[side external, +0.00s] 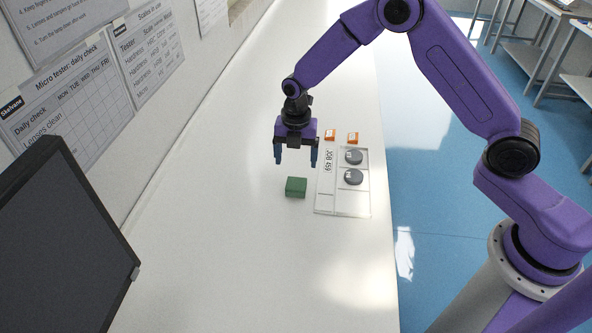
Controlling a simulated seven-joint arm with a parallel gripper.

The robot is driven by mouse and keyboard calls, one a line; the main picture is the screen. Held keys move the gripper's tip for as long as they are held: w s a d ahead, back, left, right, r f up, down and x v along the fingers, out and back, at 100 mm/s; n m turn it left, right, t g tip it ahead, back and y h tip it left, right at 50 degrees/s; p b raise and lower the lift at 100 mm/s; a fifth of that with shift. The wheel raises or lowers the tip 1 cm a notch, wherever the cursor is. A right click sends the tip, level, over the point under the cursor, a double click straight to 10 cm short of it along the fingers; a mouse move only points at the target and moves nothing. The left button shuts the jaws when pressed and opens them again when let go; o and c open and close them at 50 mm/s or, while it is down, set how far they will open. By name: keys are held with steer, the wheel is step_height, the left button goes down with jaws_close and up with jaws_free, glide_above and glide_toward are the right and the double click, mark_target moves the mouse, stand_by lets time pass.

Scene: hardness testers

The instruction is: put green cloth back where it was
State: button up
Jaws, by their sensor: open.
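The green cloth (296,187) is a small, folded, block-like piece lying on the white bench, just left of a flat clear tray. My gripper (296,163) points down with its two blue fingers apart and nothing between them. It hangs above and a little behind the cloth in the side external view, not touching it. No marked spot for the cloth can be made out on the bench.
The tray (343,212) is labelled JOB 459 and holds two round grey samples (353,177). Two small orange-and-white blocks (330,134) stand behind it. A dark monitor (60,245) is at the front left. The bench (230,270) is clear toward the front.

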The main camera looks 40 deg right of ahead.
steer(key=s+r+m, duration=0.7)
steer(key=s+r, duration=0.7)
steer(key=s, duration=0.5)
steer(key=s+d+r+m, duration=0.1)
steer(key=s+d+m, duration=0.2)
steer(key=s, duration=0.5)
steer(key=s+d+r+m, duration=0.1)
steer(key=s+d+m, duration=0.3)
steer(key=s, duration=0.5)
steer(key=shift+d+r, duration=0.15)
steer(key=shift+d, duration=0.2)
